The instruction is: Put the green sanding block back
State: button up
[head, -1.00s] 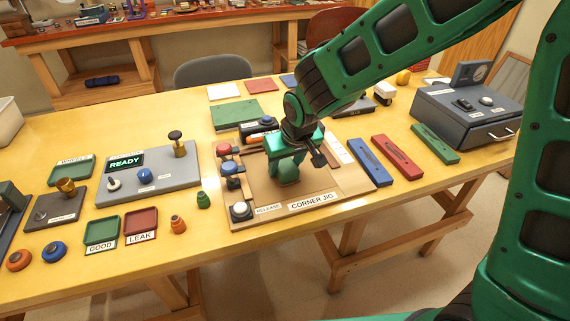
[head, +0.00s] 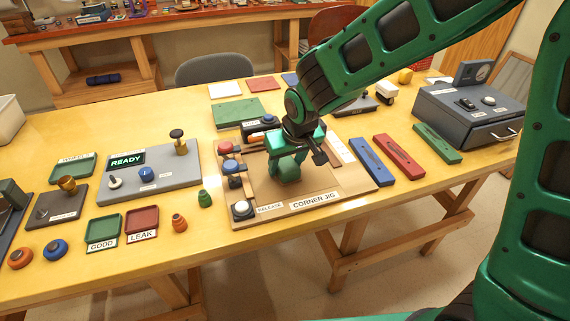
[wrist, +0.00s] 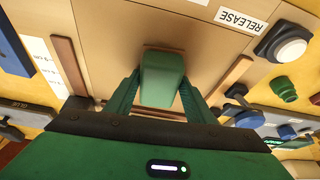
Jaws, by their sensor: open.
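The green sanding block (head: 289,173) is on the tan corner jig (head: 326,187), under my gripper (head: 287,164). In the wrist view the block (wrist: 163,75) sits between my two green fingers (wrist: 161,90), its near end hidden by the gripper. The jaws are open around it. Small gaps beside the block are hard to judge. The jig's thin wooden strips (wrist: 70,66) lie to either side of the block in the wrist view.
A white-topped button (head: 241,209) marked RELEASE is at the jig's front left. Blue (head: 371,162), red (head: 399,158) and green (head: 437,143) bars lie right of the jig. A grey drawer box (head: 468,118) stands at far right. A green mat (head: 240,112) lies behind.

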jog(key=v, duration=1.1)
jog(key=shift+w+d+r, duration=0.1)
jog(key=shift+w+d, duration=0.1)
jog(key=s+d+m+g+h, duration=0.1)
jog(key=s+d+m, duration=0.15)
jog(key=d, duration=0.85)
jog(key=s+d+m+h, duration=0.1)
jog(key=s+d+m, duration=0.15)
jog(key=d, duration=0.95)
jog(key=s+d+f+m+g, duration=0.1)
jog(key=s+d+m, duration=0.1)
jog(key=s+d, duration=0.4)
jog(key=s+d+m+g, duration=0.2)
jog(key=s+d, duration=0.5)
jog(key=s, duration=0.7)
jog(key=shift+f+m+y, duration=0.3)
jog(key=shift+f+m, duration=0.1)
jog(key=shift+m, duration=0.4)
jog(key=shift+s, duration=0.15)
